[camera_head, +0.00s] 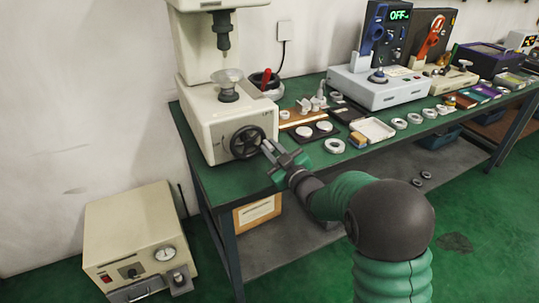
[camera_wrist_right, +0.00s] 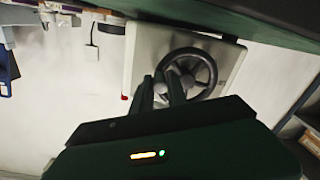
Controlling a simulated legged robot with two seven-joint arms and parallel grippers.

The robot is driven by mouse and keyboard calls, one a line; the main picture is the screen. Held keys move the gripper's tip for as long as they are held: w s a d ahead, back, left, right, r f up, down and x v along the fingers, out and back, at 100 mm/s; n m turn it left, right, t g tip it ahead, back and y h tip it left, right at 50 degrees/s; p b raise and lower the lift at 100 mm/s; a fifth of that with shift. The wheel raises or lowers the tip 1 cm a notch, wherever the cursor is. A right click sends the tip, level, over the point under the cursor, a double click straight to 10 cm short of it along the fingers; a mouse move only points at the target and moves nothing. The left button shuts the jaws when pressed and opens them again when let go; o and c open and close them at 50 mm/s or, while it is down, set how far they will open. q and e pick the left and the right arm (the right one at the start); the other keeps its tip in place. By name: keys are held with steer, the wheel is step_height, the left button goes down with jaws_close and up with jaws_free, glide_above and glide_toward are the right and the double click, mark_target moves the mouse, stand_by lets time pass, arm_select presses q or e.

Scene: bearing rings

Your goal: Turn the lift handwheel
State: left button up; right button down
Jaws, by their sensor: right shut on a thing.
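The lift handwheel (camera_head: 247,142) is a black spoked wheel on the front of a cream machine (camera_head: 208,122) at the table's left end. My right gripper (camera_head: 268,147) is at the wheel's right side in the head view, its fingers shut on the handwheel's rim or handle; which of the two I cannot tell. In the right wrist view the handwheel (camera_wrist_right: 188,74) shows just beyond the fingers (camera_wrist_right: 162,92), which overlap its left side. The fingers hide part of the wheel. My left gripper is not in view.
A green table (camera_head: 225,182) carries several rings, a white tray (camera_head: 372,130) and a grey device (camera_head: 378,88) to the right. A beige box (camera_head: 135,240) with a gauge sits on the floor at left.

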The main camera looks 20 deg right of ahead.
mark_target(251, 130)
step_height(251, 130, up, 2)
steer(key=n+b, duration=0.1)
steer(key=n, duration=0.3)
steer(key=shift+a+n, duration=0.1)
steer(key=shift+n, duration=0.2)
steer(key=n+b, duration=0.1)
steer(key=a+r+n+b, duration=0.1)
steer(key=n, duration=0.1)
steer(key=shift+r+n+b, duration=0.15)
steer(key=shift+n+b, duration=0.15)
steer(key=n+b, duration=0.1)
steer(key=a+r+n+b, duration=0.1)
steer(key=n+b, duration=0.1)
steer(key=shift+n, duration=0.3)
steer(key=n+b, duration=0.1)
steer(key=a+n+b, duration=0.1)
steer(key=n+b, duration=0.1)
steer(key=a+n+b, duration=0.1)
steer(key=shift+s+r+h, duration=0.1)
steer(key=shift+r+h, duration=0.2)
steer(key=shift+r, duration=0.05)
steer(key=c, duration=1.3)
jaws_free()
steer(key=shift+r, duration=0.1)
